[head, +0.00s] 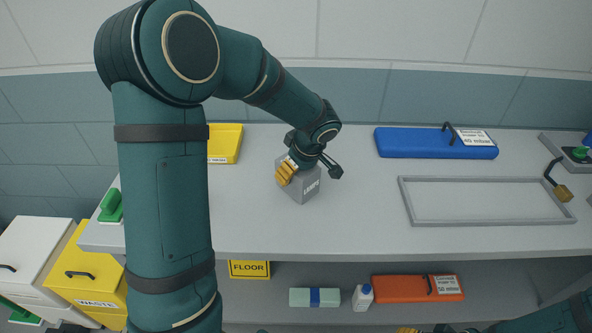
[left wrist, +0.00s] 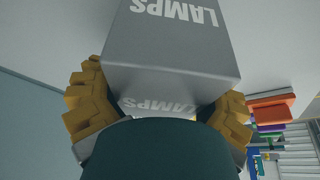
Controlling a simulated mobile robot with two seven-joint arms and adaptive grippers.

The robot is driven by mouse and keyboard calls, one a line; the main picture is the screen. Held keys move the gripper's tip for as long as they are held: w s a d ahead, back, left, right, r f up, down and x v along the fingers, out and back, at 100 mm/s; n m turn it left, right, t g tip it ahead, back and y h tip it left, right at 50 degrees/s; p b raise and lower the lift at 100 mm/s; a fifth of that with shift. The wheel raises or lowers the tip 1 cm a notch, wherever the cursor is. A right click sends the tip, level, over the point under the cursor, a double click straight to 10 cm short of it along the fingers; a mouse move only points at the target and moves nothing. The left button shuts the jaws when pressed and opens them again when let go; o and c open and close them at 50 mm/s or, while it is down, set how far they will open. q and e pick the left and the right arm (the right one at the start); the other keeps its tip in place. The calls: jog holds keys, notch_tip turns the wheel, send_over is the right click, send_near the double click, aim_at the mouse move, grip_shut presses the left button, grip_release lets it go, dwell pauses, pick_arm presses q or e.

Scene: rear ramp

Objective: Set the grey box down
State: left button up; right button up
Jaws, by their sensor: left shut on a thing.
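The grey box (head: 297,191) is labelled LAMPS and is at the middle of the grey counter (head: 350,228). My left gripper (head: 311,172) is shut on it from above, with a yellow-padded finger at its left side. In the left wrist view the grey box (left wrist: 172,50) sits between both yellow finger pads (left wrist: 160,112). Whether its underside touches the counter is hard to tell. My right gripper (head: 422,330) shows only as a sliver at the bottom edge of the head view.
A yellow tray (head: 228,143) lies behind left and a blue case (head: 420,144) behind right. A grey rectangular frame (head: 490,221) lies on the right. The counter around the box is clear. The shelf below holds an orange case (head: 400,289) and a white bottle (head: 362,298).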

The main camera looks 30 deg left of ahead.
pick_arm(q)
jog(key=o, duration=0.9)
jog(key=shift+f, duration=0.15)
jog(key=o, duration=0.4)
jog(key=shift+c, duration=0.2)
